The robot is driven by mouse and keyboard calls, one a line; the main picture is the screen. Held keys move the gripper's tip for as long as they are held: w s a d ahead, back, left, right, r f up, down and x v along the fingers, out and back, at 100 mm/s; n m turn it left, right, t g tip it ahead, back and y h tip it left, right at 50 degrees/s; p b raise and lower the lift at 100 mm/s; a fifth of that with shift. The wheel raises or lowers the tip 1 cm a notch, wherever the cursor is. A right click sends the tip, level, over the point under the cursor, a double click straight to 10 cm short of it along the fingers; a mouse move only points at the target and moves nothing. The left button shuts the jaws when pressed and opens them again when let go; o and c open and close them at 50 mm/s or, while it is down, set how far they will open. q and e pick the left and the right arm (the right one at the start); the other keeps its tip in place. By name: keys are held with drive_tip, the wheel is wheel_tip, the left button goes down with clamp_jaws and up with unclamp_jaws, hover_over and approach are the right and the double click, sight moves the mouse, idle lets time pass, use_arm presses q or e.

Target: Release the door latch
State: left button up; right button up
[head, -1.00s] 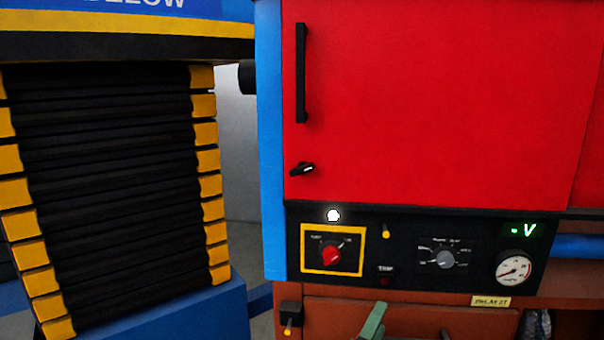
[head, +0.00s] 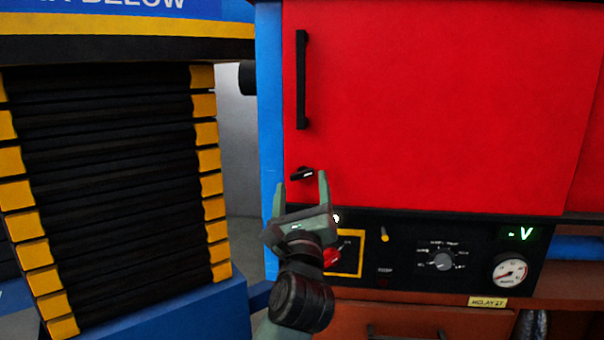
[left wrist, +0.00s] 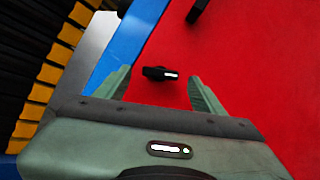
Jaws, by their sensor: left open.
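The door latch (head: 302,174) is a small black knob with a white mark, low on the left edge of the red door (head: 440,110). In the left wrist view the latch (left wrist: 160,73) lies between and beyond my fingertips, its handle roughly level. My left gripper (head: 301,183) is open, its two green fingers pointing up at either side of the latch. The fingers look apart from the latch; how far they are from the door is hard to tell. The left gripper also shows in the left wrist view (left wrist: 160,83). My right gripper is not in view.
A black vertical handle (head: 301,80) is on the door above the latch. Below is a black control panel (head: 400,285) with a red switch (head: 331,257), partly behind my gripper, a grey dial (head: 443,261) and a gauge (head: 510,272). A yellow-edged black bellows (head: 110,170) stands at left.

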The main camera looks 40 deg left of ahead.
sight(303, 174)
use_arm(q)
drive_tip(key=shift+p+x, duration=0.35)
drive_tip(key=shift+x, duration=1)
drive_tip(key=c, duration=1.4)
drive_tip(key=shift+o, duration=0.2)
drive_tip(key=m+p, duration=0.1)
drive_tip(key=m, duration=0.1)
drive_tip(key=m+t+h+p, duration=0.1)
drive_tip(key=m+p, duration=0.1)
drive_tip(key=shift+a+r+t+h, duration=0.1)
drive_tip(key=shift+r+t+h, duration=0.05)
drive_tip(key=shift+t+h, duration=0.15)
drive_tip(key=shift+m+p, duration=0.6)
drive_tip(key=shift+m, duration=0.1)
drive_tip(key=shift+m+t+h, duration=0.3)
drive_tip(key=shift+m+h, duration=0.2)
drive_tip(key=shift+f, duration=0.25)
